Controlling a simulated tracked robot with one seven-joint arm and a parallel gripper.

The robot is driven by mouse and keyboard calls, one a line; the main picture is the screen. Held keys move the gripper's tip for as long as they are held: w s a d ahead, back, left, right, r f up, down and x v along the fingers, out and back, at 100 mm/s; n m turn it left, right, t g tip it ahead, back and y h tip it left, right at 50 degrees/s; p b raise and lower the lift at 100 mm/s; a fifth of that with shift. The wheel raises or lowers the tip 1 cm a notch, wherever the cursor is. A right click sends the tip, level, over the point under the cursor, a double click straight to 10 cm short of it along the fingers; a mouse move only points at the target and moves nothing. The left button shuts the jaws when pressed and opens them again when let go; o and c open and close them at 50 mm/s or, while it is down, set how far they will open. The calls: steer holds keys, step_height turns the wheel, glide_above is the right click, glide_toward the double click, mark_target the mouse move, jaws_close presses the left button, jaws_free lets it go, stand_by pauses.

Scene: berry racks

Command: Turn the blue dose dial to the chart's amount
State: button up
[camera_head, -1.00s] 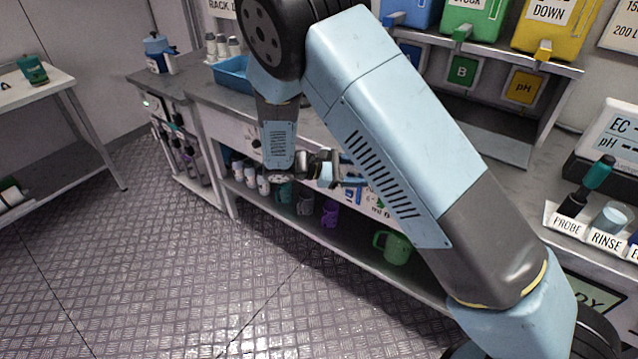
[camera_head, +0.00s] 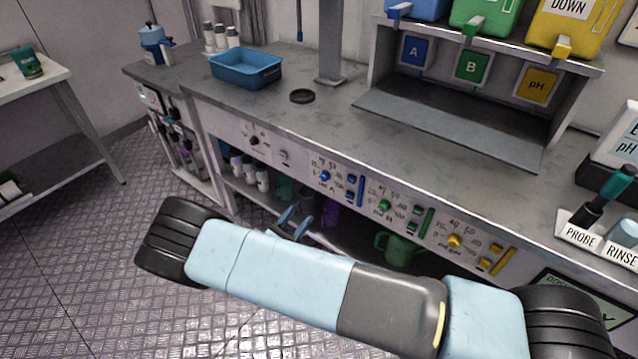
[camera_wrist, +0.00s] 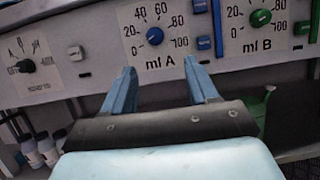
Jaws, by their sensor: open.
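The blue dose dial (camera_head: 325,176) is on the white panel at the bench front. In the wrist view the blue dial (camera_wrist: 155,36) sits above the "ml A" label, inside a scale running up to 100. Its exact pointer reading is too small to tell. My gripper (camera_wrist: 163,75) is open and empty, with its two blue fingers apart below the dial and not around it. In the head view my gripper (camera_head: 298,220) is in front of the panel, below and left of the dial.
A green dial (camera_wrist: 260,18) and a yellow dial (camera_head: 455,241) lie further right. A black selector knob (camera_wrist: 25,66) is at left. Cups stand on the shelf below. The floor at left is clear.

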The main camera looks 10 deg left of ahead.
mark_target(323, 180)
steer(key=shift+n+y, duration=0.3)
steer(key=x, duration=1.3)
steer(key=shift+a+r, duration=0.1)
steer(key=shift+a, duration=0.15)
steer(key=c, duration=1)
steer(key=shift+d, duration=0.4)
steer(key=shift+a+m+h, duration=0.3)
steer(key=shift+m+h, duration=0.1)
steer(key=shift+c, duration=0.2)
